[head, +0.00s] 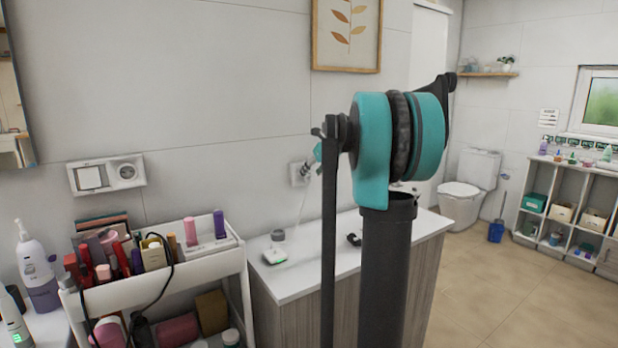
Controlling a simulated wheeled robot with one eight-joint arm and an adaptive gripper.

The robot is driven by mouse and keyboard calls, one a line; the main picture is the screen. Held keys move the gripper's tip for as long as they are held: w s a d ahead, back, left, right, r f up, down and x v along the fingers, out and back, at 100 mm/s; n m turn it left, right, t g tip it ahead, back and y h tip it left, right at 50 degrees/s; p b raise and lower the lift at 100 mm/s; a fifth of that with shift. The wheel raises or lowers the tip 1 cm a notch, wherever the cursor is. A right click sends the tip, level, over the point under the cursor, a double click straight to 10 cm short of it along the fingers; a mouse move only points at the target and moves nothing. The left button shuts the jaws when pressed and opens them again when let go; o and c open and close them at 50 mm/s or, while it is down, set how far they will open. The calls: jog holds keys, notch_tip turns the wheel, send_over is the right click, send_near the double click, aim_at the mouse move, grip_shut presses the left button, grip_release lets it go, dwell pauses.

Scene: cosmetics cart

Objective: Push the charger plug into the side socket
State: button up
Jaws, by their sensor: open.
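A white wall plate (107,174) on the left wall has a square panel and a round socket (126,172). A second socket (299,173) is on the wall behind the counter; a pale cord (302,208) runs down from it. A small dark object (353,239) lies on the white counter, partly beside my arm; I cannot tell whether it is the charger plug. A black cable (165,285) loops over the cart's front edge, and its ends are not clear. My teal and dark arm links stand in front of the counter. My gripper's fingers cannot be made out.
The white cart (240,250) is crowded with cosmetics. A small white-and-grey device (275,250) sits on the counter (312,268). A pump bottle (36,265) stands at far left. A toilet (470,187) and shelves stand at back right, with open floor before them.

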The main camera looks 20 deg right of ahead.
jog(key=v, duration=0.8)
dwell(0.4)
